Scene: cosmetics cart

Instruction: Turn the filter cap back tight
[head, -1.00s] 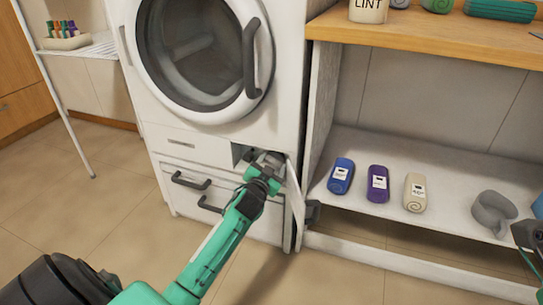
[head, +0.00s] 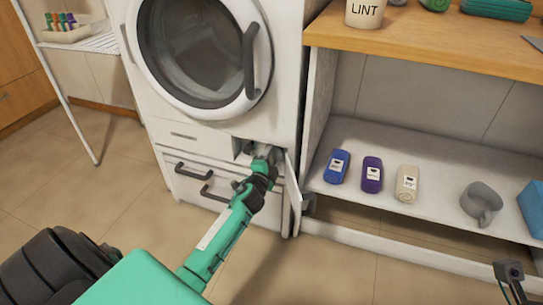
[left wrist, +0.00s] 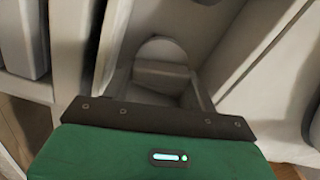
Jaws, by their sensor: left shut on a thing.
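The filter cap (left wrist: 160,60) shows as a pale round disc with a raised bar inside the open recess in the left wrist view. In the head view my left gripper (head: 268,160) reaches into the small compartment (head: 240,146) at the washer's lower right and is shut on the cap. The fingers and most of the cap are hidden there by the gripper's own body. The small flap door (head: 293,190) stands open to the right of the gripper. My right gripper (head: 510,273) is at the lower right edge, away from the washer; its jaw state is unclear.
The washer's round door (head: 195,50) is closed above. Drawer handles (head: 192,172) stick out left of the compartment.

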